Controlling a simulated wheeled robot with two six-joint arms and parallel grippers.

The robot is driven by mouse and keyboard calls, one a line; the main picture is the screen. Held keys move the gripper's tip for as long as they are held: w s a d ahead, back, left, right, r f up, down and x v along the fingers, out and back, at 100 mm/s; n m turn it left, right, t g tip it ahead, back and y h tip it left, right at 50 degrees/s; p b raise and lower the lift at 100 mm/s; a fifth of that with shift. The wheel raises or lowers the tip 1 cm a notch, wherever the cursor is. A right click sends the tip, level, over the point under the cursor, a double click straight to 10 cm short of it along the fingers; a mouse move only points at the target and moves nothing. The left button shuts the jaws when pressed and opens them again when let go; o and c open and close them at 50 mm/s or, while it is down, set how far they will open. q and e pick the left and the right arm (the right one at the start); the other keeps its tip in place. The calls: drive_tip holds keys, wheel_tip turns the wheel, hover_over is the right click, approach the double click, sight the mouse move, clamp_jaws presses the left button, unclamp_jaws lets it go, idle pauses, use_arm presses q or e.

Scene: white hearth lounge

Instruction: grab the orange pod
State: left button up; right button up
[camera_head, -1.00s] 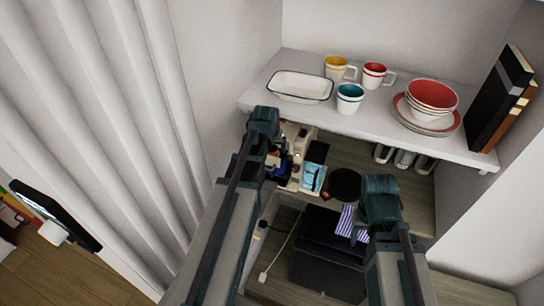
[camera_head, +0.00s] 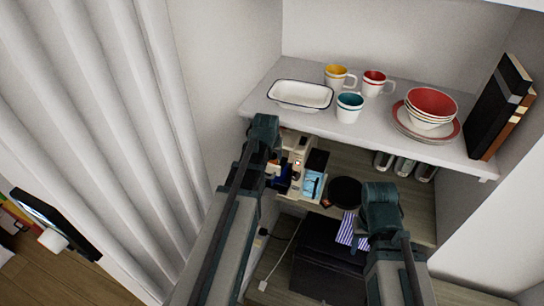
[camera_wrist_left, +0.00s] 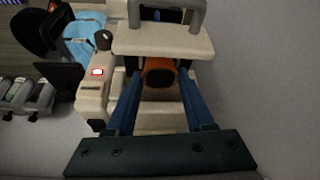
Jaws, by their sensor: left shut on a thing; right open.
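The orange pod (camera_wrist_left: 159,73) shows in the left wrist view, under the overhanging head of a cream coffee machine (camera_wrist_left: 160,38). My left gripper (camera_wrist_left: 160,82) has its two blue fingers on either side of the pod and is shut on it. In the head view my left gripper (camera_head: 276,172) reaches in front of the coffee machine (camera_head: 298,145), below the shelf; the pod itself is not visible there. My right gripper (camera_head: 364,236) is open, away to the right, its fingers mostly hidden behind its wrist.
A white shelf (camera_head: 375,128) hangs just above the machine, carrying cups, an enamel dish (camera_head: 300,95), bowls and books (camera_head: 500,105). A dark round pan (camera_head: 345,190) and a striped cloth (camera_head: 350,229) lie on the lower surface. A wall stands close left.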

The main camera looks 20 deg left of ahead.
use_arm(q)
drive_tip(key=shift+r+p, duration=0.6)
drive_tip(key=shift+r, duration=0.1)
drive_tip(key=shift+s+d+r, duration=0.1)
drive_tip(key=shift+d, duration=0.25)
drive_tip(key=s+d, duration=0.1)
drive_tip(key=d, duration=0.4)
drive_tip(key=s+d, duration=0.1)
drive_tip(key=d, duration=0.5)
drive_tip(key=s+d, duration=0.1)
drive_tip(key=d, duration=0.5)
drive_tip(key=shift+f, duration=0.2)
